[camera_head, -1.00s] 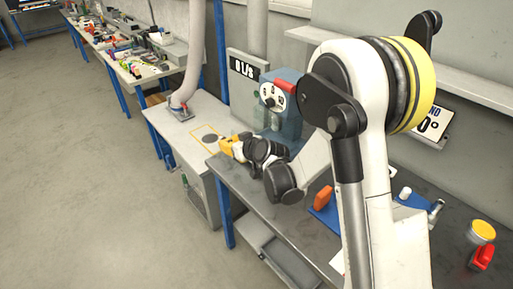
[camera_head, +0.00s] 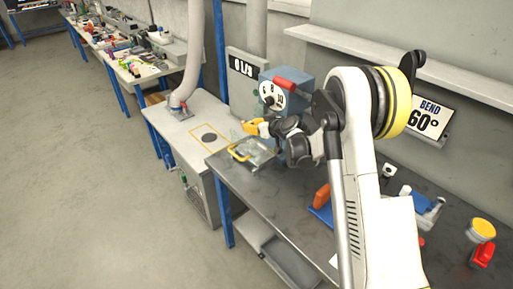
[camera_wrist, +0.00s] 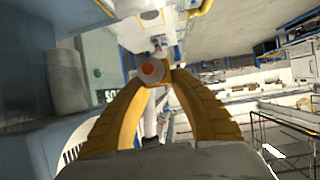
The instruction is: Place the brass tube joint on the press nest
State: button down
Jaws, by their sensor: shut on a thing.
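My gripper (camera_head: 254,127), with yellow fingers, is at the left front of the blue-grey machine (camera_head: 287,92) with round dials, above the far end of the dark bench. In the wrist view the fingertips (camera_wrist: 155,74) are closed around a small round piece (camera_wrist: 152,71), seen end-on, grey-brown with an orange-red centre. It looks like the tube joint, but its brass colour is not clear. A clear panel with a yellow frame (camera_head: 238,153) lies below the gripper at the bench end. I cannot make out the press nest clearly; arm and gripper partly cover that area.
A white cabinet (camera_head: 171,123) with a dark disc (camera_head: 209,138) in a yellow outline stands to the left. An orange block (camera_head: 322,196) and blue fixture parts, a yellow button (camera_head: 482,229) and a red part (camera_head: 483,257) are on the bench. The bench front is clear.

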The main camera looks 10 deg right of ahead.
jog(key=f, duration=0.2)
jog(key=d+f+b, duration=0.1)
jog(key=f, duration=0.1)
jog(key=w+d+f+b, duration=0.1)
jog(key=shift+w+f, duration=0.1)
jog(key=shift+f, duration=0.3)
jog(key=shift+d+f+b, duration=0.15)
jog(key=shift+f+b, duration=0.9)
jog(key=shift+f, duration=1.8)
jog(key=shift+f, duration=0.15)
jog(key=c, duration=1.2)
grip_release()
